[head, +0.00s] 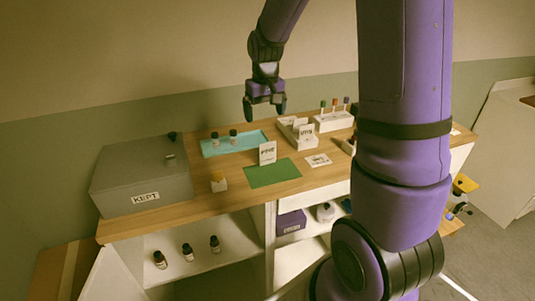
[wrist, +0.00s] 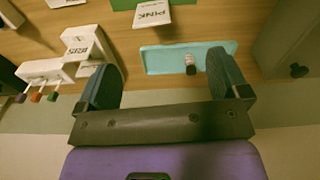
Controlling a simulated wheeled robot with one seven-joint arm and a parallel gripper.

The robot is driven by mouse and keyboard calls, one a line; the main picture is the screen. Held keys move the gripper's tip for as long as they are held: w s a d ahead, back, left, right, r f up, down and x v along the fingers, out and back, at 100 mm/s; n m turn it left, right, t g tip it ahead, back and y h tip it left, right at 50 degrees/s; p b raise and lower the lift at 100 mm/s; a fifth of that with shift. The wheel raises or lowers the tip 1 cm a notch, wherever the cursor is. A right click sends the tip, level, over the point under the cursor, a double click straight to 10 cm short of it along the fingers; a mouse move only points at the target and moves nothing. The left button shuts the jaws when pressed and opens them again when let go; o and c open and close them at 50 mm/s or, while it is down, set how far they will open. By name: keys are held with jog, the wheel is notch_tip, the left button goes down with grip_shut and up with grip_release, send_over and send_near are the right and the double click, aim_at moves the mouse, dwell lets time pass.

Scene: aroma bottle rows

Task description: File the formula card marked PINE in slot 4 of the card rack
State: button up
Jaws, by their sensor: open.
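The PINE card (head: 267,153) stands roughly upright on the worktop at the back edge of the green mat (head: 275,176). Its PINE lettering reads in the wrist view (wrist: 152,14). The white card rack (head: 306,142) stands to its right, holding at least one lettered card (head: 304,130); the rack also shows at left in the wrist view (wrist: 92,31). I cannot make out the slot numbers. My gripper (head: 265,108) is open and empty, pointing down in the air above the back of the worktop, apart from card and rack. It shows in the wrist view too (wrist: 162,75).
A teal tray (head: 250,143) with two dark bottles lies behind the card. A grey box marked KEPT (head: 120,178) stands at left. A white holder with colour-topped sticks (head: 333,122) stands right of the rack. A flat lettered card (head: 318,160) lies before the rack.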

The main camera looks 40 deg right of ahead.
notch_tip(320, 180, down, 4)
jog(key=w+d, duration=0.2)
send_over(268, 164)
jog(key=shift+g, duration=0.3)
notch_tip(268, 164, down, 10)
jog(key=shift+w, duration=0.1)
jog(key=shift+f, duration=0.5)
jog(key=c, duration=1)
jog(key=shift+r, duration=0.1)
